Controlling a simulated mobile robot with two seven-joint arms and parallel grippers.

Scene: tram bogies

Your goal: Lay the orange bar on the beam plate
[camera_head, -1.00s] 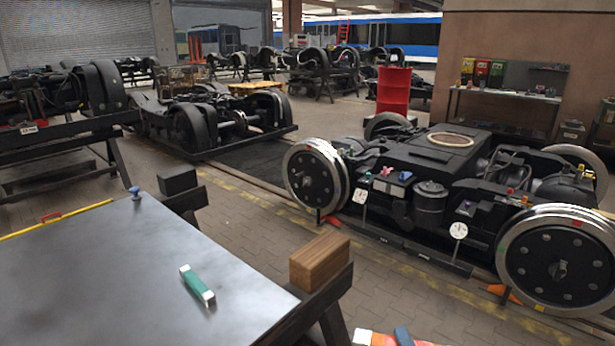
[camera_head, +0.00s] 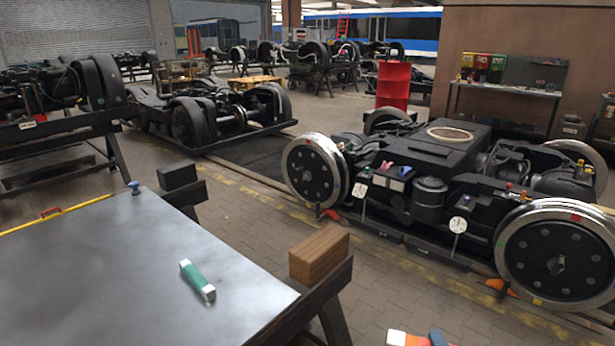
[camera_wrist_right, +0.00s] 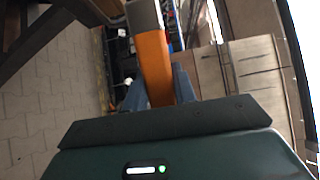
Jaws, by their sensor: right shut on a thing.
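The orange bar (camera_wrist_right: 152,62) is held in my right gripper (camera_wrist_right: 158,92). Its blue-grey fingers are closed on either side of it, and a pale end of the bar points away in the right wrist view. In the head view the bar's white and orange end (camera_head: 405,339) shows at the bottom edge, beside a blue fingertip. The grey plate (camera_head: 110,265), which I take as the beam plate, fills the lower left. The held bar is to the right of the plate, apart from it. My left gripper is not in view.
A green bar with pale ends (camera_head: 197,280) lies on the plate. A yellow strip (camera_head: 32,225) and a blue knob (camera_head: 135,186) are at its far edge. A brown block (camera_head: 319,254) and a black block (camera_head: 177,177) stand beside it. A wheeled bogie (camera_head: 425,180) stands at right.

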